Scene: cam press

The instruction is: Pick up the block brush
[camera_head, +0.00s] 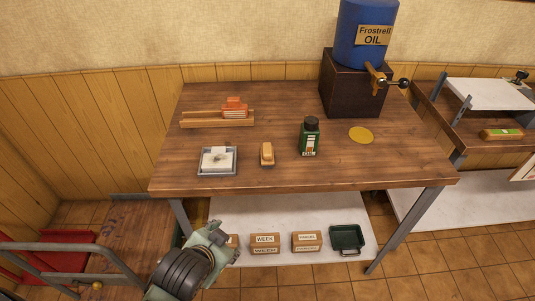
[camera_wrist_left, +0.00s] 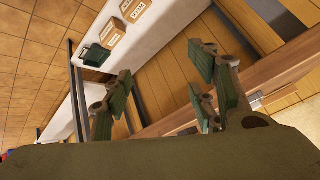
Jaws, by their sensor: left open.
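The block brush (camera_head: 267,153) appears as a small tan wooden block with a darker underside. It lies on the wooden workbench (camera_head: 290,176), between a square tray and a green bottle. My left gripper (camera_head: 226,236) is low in front of the bench's front edge, below the tabletop and well away from the brush. In the left wrist view its green-padded fingers (camera_wrist_left: 160,92) are spread apart with nothing between them. The brush does not show in that view. My right gripper is not in view.
A grey tray (camera_head: 203,173) with a white pad, a green bottle (camera_head: 310,138), a yellow disc (camera_head: 361,135) and an orange-red item on a wooden rail (camera_head: 194,121) share the bench. An oil drum (camera_head: 362,50) stands at the back right. Boxes (camera_head: 265,243) sit on the lower shelf.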

